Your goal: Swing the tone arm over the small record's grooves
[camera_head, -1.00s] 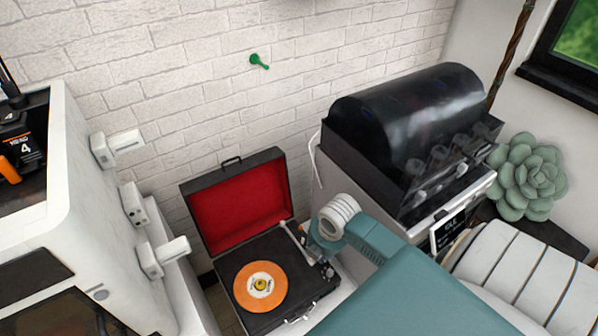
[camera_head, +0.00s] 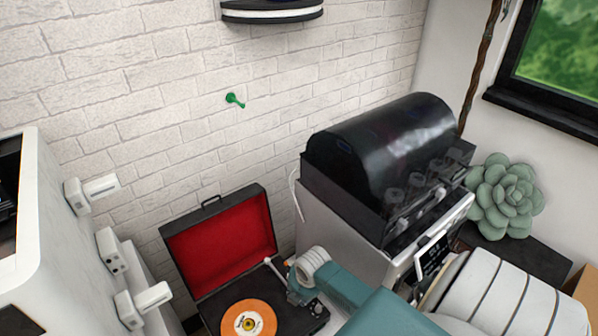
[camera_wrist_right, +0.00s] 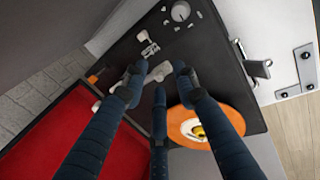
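The small orange record (camera_head: 247,319) lies on the black deck of a red-lined suitcase record player (camera_head: 225,252), partly cut off at the bottom of the head view. It also shows in the right wrist view (camera_wrist_right: 208,112). The pale tone arm (camera_head: 276,269) is at the deck's right side, off the record. Its far part is hidden by my right gripper (camera_head: 298,294). In the right wrist view, the spread fingers of my right gripper (camera_wrist_right: 160,74) are over the deck, with a pale part of the tone arm area between the tips. I cannot tell if they touch it. My left gripper is out of view.
A white machine with a dark domed cover (camera_head: 385,155) stands right of the player, close to my right arm. A white cabinet (camera_head: 70,240) stands at left. A green wall hook (camera_head: 235,100) and a succulent (camera_head: 505,195) are farther off.

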